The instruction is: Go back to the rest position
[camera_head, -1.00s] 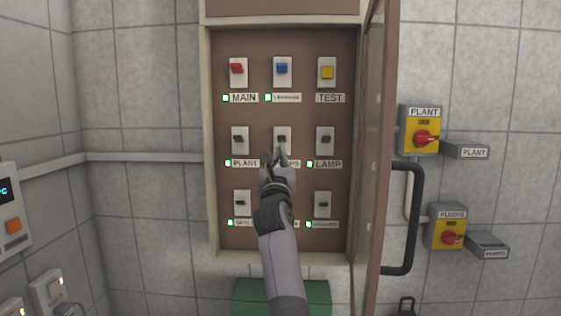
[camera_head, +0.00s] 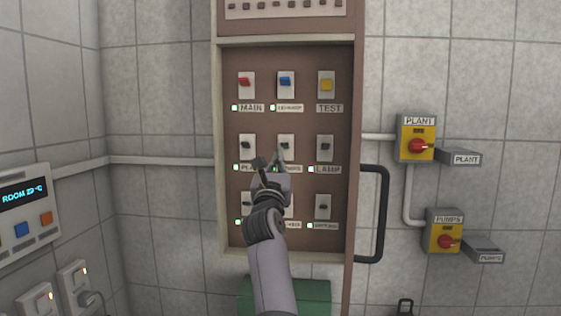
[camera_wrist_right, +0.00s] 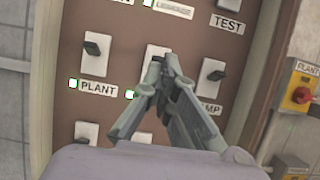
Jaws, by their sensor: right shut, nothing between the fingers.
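My right gripper (camera_head: 267,163) is in front of the brown switch panel (camera_head: 265,130), near the middle switch (camera_head: 286,145) of the middle row. In the right wrist view the gripper (camera_wrist_right: 163,58) has its fingertips together in front of that switch and is empty. I cannot tell whether it touches the panel. The gripper and forearm hide part of the bottom row and the middle label. My left gripper is not in view.
The open panel door with its black handle (camera_head: 374,212) stands right of the switches. Yellow PLANT (camera_head: 417,137) and PUMPS (camera_head: 444,231) isolators are on the right wall. A room thermostat (camera_head: 27,212) is at the left. A green box (camera_head: 316,292) is below.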

